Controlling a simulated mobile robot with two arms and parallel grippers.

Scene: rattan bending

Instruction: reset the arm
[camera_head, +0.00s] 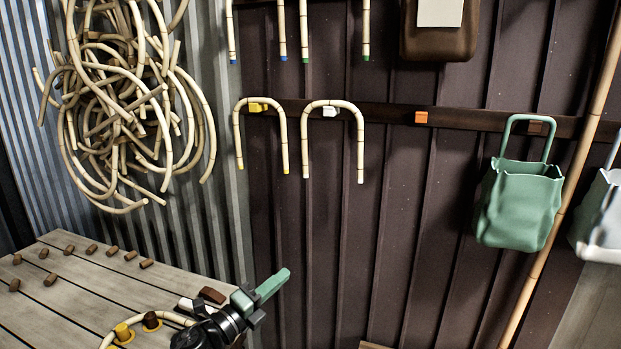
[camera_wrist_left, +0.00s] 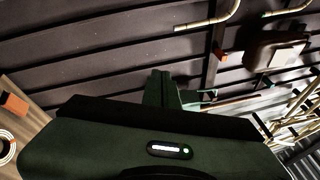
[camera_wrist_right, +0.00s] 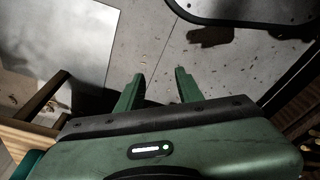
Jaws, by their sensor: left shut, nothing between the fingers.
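My left gripper (camera_head: 272,286) shows at the bottom of the head view, above the right end of the slatted table. Its green fingers are together with nothing between them, and they also show shut in the left wrist view (camera_wrist_left: 162,90). My right gripper (camera_wrist_right: 157,92) shows only in the right wrist view. Its two green fingers stand apart with nothing between them, over a grey floor. A bent rattan piece (camera_head: 150,320) lies on the table, partly hidden by my left gripper.
The slatted table (camera_head: 60,290) carries several brown pegs and a yellow peg (camera_head: 122,331). Two rattan hooks (camera_head: 260,103) (camera_head: 333,104) hang on the wall rail. A tangled rattan bundle (camera_head: 125,110) hangs at left. A green bag (camera_head: 518,205) hangs at right, beside a long pole (camera_head: 567,190).

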